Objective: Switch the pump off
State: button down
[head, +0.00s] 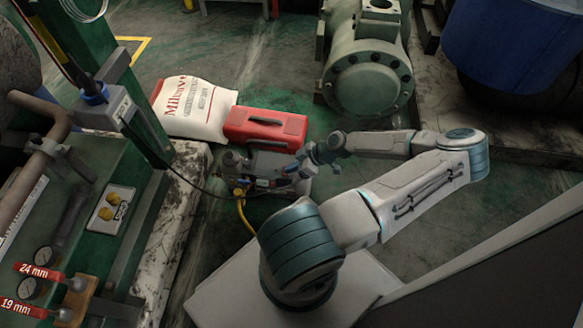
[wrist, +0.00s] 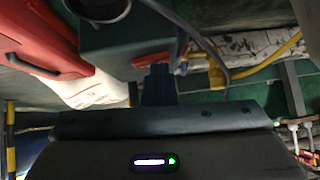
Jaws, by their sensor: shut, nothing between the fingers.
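The pump (head: 268,163) is a small grey machine on the floor, in front of the red case. In the wrist view it is a grey-green box (wrist: 122,48) at the upper middle. A small red switch (wrist: 153,60) shows on its lower edge there, just above my fingertips. My gripper (head: 292,169) reaches in from the right at the pump's near side. In the wrist view my gripper (wrist: 158,74) is shut and empty, its blue fingers together close to the red switch. I cannot tell whether they touch it, or which way the switch is set.
A red case (head: 265,125) and a white sack (head: 195,108) stand behind the pump. A green bench (head: 75,215) stands at left. Open floor (head: 440,215) lies right.

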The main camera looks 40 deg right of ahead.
jog(key=shift+w+d+f, duration=0.15)
jog(key=shift+w+d, duration=0.35)
jog(key=shift+d+r, duration=0.1)
jog(key=shift+r, duration=0.25)
jog(key=r+p, duration=0.3)
jog(key=r, duration=0.1)
jog(key=shift+w+d+r, duration=0.1)
jog(key=shift+w, duration=0.15)
jog(key=p+v, duration=0.2)
jog(key=v, duration=0.7)
jog(key=shift+s+d+p, duration=0.2)
jog(key=shift+d+p, duration=0.2)
jog(key=shift+a, duration=0.1)
